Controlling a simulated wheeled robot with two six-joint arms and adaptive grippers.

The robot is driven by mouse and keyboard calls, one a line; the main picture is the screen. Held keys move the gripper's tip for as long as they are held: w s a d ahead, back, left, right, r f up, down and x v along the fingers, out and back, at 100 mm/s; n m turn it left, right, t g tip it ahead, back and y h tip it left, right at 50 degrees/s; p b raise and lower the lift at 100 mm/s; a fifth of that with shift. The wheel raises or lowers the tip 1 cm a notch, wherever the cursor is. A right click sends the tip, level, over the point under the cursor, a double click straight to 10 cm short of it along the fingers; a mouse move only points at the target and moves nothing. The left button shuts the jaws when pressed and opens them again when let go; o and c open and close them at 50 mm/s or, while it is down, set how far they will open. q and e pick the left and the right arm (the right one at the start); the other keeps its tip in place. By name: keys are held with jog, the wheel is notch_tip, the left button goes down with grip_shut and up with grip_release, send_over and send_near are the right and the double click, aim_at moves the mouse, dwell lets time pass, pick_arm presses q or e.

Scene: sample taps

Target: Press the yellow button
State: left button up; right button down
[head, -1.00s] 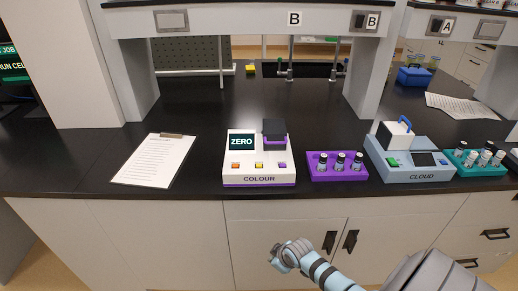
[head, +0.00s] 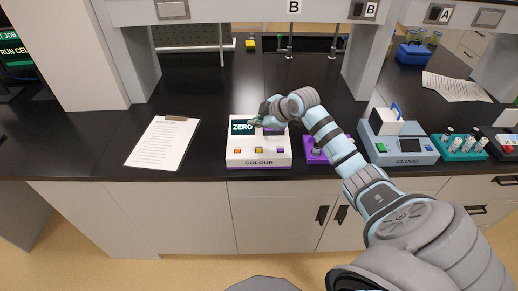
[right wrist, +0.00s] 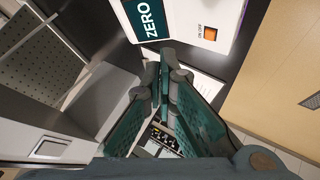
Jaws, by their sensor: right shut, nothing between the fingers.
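The white COLOUR instrument (head: 235,161) stands at the bench's front edge, with a dark ZERO screen (head: 241,127). Its front face has an orange button on the left, a yellow button (head: 259,150) in the middle and a purple one on the right. My right gripper (head: 254,121) is shut and empty, above the back of the instrument by the screen, behind the button row. It hides the instrument's dark lid in part. In the right wrist view, the shut fingers (right wrist: 165,52) point toward the instrument; its screen and orange button show, the yellow button does not. My left gripper is not in view.
A clipboard (head: 163,142) lies left of the instrument. Right of it, a purple vial rack (head: 312,155) is partly hidden by my right arm. The blue-grey CLOUD instrument (head: 381,147) and a teal vial rack (head: 451,154) stand further right. Shelf posts rise behind.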

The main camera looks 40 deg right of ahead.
jog(key=shift+f, duration=0.1)
jog(key=b, duration=0.7)
send_over(258, 151)
notch_tip(258, 151, down, 7)
jog(key=shift+a+r, duration=0.1)
notch_tip(258, 151, down, 2)
dwell(1.0)
jog(key=shift+f, duration=0.4)
